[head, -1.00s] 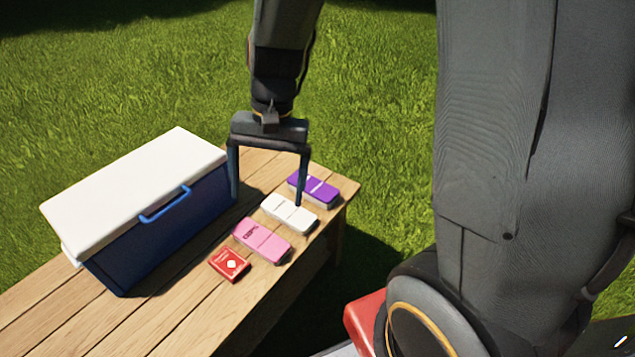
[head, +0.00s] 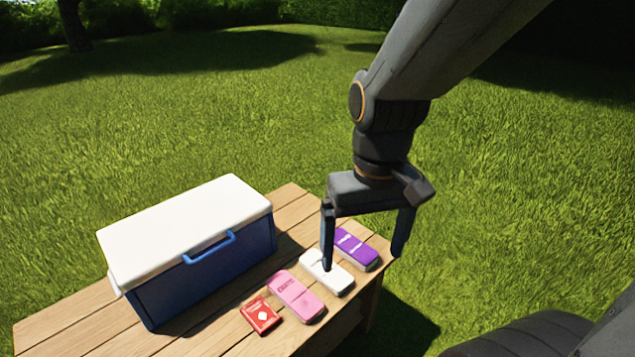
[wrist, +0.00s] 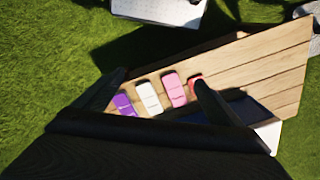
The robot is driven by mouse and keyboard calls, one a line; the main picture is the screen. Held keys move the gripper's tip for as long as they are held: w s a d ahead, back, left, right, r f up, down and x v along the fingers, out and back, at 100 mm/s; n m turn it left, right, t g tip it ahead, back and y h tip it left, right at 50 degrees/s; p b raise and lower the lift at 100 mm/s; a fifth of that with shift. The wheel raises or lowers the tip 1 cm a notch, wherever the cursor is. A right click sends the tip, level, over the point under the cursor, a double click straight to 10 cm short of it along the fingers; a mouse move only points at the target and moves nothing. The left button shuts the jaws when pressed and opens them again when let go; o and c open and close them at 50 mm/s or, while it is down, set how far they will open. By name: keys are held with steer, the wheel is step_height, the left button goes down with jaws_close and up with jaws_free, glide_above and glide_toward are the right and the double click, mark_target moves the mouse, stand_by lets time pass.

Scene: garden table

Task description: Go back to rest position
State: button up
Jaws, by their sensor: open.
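My gripper (head: 368,245) is open and empty, its two fingers spread wide and pointing down above the right end of the wooden table. In the head view its left finger overlaps the white box (head: 327,273) and its right finger hangs past the purple box (head: 355,249). I cannot see it touching either one. In the wrist view the fingers frame the white box (wrist: 149,97), the purple box (wrist: 124,104), the pink box (wrist: 174,88) and part of the red pack (wrist: 194,80).
A blue cooler (head: 205,285) with a closed white lid (head: 185,228) stands on the wooden table (head: 105,338), left of the boxes. The pink box (head: 296,296) and red card pack (head: 261,316) lie in front of it. Open grass (head: 240,120) surrounds the table.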

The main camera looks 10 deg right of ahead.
step_height(320, 180, up, 6)
steer(key=s+d+p, duration=0.1)
steer(key=d+p, duration=0.1)
steer(key=p, duration=0.7)
steer(key=shift+f+p, duration=0.2)
steer(key=shift+p, duration=0.2)
steer(key=shift+d, duration=0.1)
